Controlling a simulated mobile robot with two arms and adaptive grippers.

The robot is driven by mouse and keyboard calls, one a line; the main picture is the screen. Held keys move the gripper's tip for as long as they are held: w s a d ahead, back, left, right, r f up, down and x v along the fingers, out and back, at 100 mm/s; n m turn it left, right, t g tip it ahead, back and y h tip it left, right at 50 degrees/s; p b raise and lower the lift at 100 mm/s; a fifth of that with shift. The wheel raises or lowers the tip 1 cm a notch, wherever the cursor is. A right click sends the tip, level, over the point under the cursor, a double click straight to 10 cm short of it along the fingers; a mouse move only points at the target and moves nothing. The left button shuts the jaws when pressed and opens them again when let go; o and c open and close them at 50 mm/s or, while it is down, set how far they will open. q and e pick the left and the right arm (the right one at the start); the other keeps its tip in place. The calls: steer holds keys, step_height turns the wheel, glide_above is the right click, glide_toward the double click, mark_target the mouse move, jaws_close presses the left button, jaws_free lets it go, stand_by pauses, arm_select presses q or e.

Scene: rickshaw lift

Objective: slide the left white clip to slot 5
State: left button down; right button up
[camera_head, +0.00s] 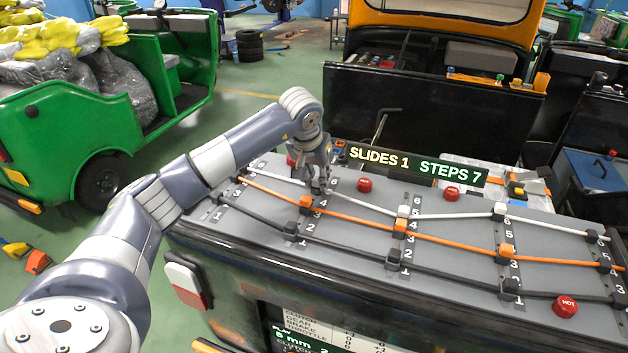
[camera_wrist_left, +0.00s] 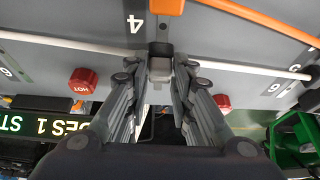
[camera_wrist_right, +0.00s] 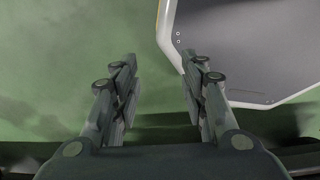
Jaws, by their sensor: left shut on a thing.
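My left gripper (camera_head: 318,188) reaches down to the panel at the left numbered column. It is shut on the left white clip (camera_wrist_left: 160,68), which shows between its fingertips in the left wrist view beside the printed 4. In the head view the gripper hides this clip. The white cable (camera_wrist_left: 240,68) runs out to both sides of the clip. On the same column sit an orange clip (camera_head: 305,202) and a black clip (camera_head: 290,227), nearer the front. My right gripper (camera_wrist_right: 160,70) is open and empty above the green floor.
Red HOT knobs (camera_head: 365,185) (camera_head: 565,306) stand on the panel. A sign (camera_head: 415,164) reading "SLIDES 1 STEPS 7" stands behind it. The orange cable (camera_head: 360,221) and black cable (camera_head: 340,244) cross in front. Other white clips (camera_head: 403,211) (camera_head: 499,210) sit to the right.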

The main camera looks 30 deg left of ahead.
arm_select(q)
steer(key=shift+w+a+f, duration=0.15)
steer(key=shift+w+a, duration=0.05)
steer(key=shift+w, duration=0.75)
steer(key=shift+s, duration=0.2)
steer(key=shift+s+d+r, duration=0.1)
steer(key=shift+s+r, duration=0.15)
steer(key=c, duration=1.5)
jaws_free()
steer(key=shift+s, duration=0.1)
steer(key=shift+c, duration=0.2)
steer(key=shift+o, duration=0.5)
steer(key=shift+w+f, duration=0.1)
steer(key=shift+w, duration=0.1)
steer(key=shift+s+r, duration=0.15)
steer(key=shift+r, duration=0.15)
steer(key=v, duration=1.1)
arm_select(e)
steer(key=shift+w+a, duration=0.1)
steer(key=shift+w, duration=0.6)
